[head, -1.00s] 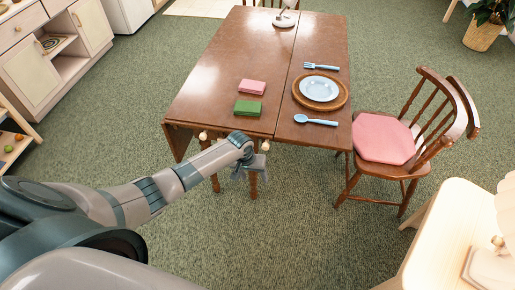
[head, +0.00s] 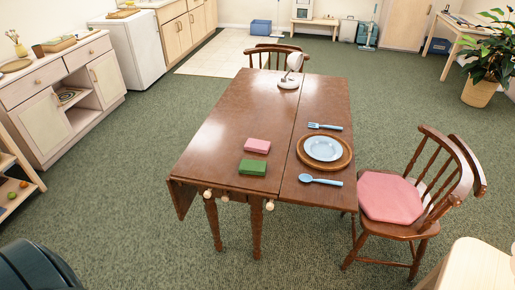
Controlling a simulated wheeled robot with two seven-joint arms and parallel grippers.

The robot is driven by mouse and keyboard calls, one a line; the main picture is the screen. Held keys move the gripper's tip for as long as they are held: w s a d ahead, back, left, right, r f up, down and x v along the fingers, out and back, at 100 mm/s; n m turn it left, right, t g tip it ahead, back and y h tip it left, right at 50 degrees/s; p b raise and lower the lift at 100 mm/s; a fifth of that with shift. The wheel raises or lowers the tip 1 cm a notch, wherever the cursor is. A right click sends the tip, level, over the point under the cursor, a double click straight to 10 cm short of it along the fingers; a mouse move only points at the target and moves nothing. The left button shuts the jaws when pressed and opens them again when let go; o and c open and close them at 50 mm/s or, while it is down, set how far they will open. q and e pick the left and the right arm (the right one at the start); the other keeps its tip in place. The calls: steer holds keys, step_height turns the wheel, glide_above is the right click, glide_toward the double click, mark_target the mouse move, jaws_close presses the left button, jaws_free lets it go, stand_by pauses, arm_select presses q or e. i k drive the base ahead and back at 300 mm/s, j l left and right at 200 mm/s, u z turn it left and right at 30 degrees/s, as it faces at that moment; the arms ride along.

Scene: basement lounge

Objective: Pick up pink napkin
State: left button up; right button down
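The pink napkin (head: 257,146) is a small folded block lying flat on the brown wooden table (head: 215,133), left of the seam in the top. A green folded napkin (head: 252,167) lies just in front of it, nearer to me, with a narrow gap between them. Neither of my grippers shows in the head view. Only a dark rounded part of mine is at the lower left corner.
A blue plate (head: 323,148) on a round wooden mat, a blue fork (head: 325,127) and a blue spoon (head: 320,180) lie to the right. A white lamp (head: 290,75) stands at the back. A chair with pink cushion (head: 390,197) stands at the right side.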

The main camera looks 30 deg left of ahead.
mark_target(253, 145)
steer(key=u, duration=0.4)
steer(key=i+l+u, duration=0.1)
steer(key=u, duration=0.25)
steer(key=i+l+u, duration=0.15)
steer(key=u, duration=0.25)
steer(key=i+l+u, duration=0.15)
steer(key=u, duration=0.2)
steer(key=i+l, duration=0.15)
steer(key=l, duration=0.15)
steer(key=i+l+u, duration=0.15)
steer(key=i+l, duration=0.2)
steer(key=l, duration=0.3)
steer(key=i+l+u, duration=0.15)
steer(key=l, duration=0.15)
